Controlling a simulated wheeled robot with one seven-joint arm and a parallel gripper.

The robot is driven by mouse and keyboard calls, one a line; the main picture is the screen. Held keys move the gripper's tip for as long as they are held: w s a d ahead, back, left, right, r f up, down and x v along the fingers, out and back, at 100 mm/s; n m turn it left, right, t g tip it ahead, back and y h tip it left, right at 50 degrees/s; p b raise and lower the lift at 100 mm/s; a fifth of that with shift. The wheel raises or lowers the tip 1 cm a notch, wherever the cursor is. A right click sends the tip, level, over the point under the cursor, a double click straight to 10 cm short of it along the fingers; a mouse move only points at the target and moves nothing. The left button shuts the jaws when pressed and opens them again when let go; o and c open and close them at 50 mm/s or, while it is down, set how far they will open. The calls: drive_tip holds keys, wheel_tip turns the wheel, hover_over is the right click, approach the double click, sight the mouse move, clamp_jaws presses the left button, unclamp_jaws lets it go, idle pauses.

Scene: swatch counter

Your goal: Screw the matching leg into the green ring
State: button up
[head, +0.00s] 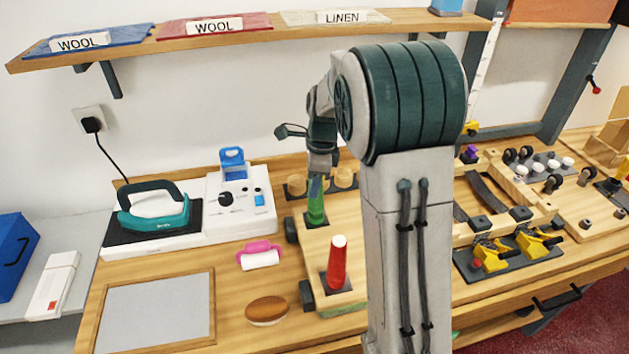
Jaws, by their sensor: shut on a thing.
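A wooden board (313,248) lies on the counter left of my arm. My gripper (317,181) points down over the board's far part and is shut on the upper end of a green leg (316,202). The green leg is upright, its lower end at a dark plate on the board, where a green ring (315,220) seems to surround it. I cannot tell how deep the leg sits in the ring. A red leg (337,264) stands upright on another dark plate on the nearer part of the board. My arm hides the board's right side.
Left of the board are a pink-handled roller (261,256), a brown oval brush (266,310) and a teal iron (155,212). Round wooden pieces (296,185) stand behind the gripper. Yellow clamps (492,255) are right of my arm. A shelf (240,38) with swatches runs above.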

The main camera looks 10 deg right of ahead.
drive_tip(key=shift+f, duration=0.8)
idle(1.1)
drive_tip(key=shift+r+m+p, duration=0.15)
drive_tip(key=shift+m+p, duration=0.3)
drive_tip(key=shift+m, duration=0.75)
drive_tip(key=m+p, duration=0.2)
drive_tip(key=m, duration=0.1)
drive_tip(key=shift+r+m+t, duration=0.1)
drive_tip(key=shift+m+t, duration=0.3)
drive_tip(key=m+p, duration=0.4)
drive_tip(key=shift+h, duration=0.4)
drive_tip(key=m+p, duration=0.3)
drive_tip(key=shift+w+d, duration=0.1)
drive_tip(key=shift+d, duration=0.05)
drive_tip(key=shift+f+m, duration=0.35)
drive_tip(key=shift+m, duration=0.25)
drive_tip(key=shift+m+h, duration=0.3)
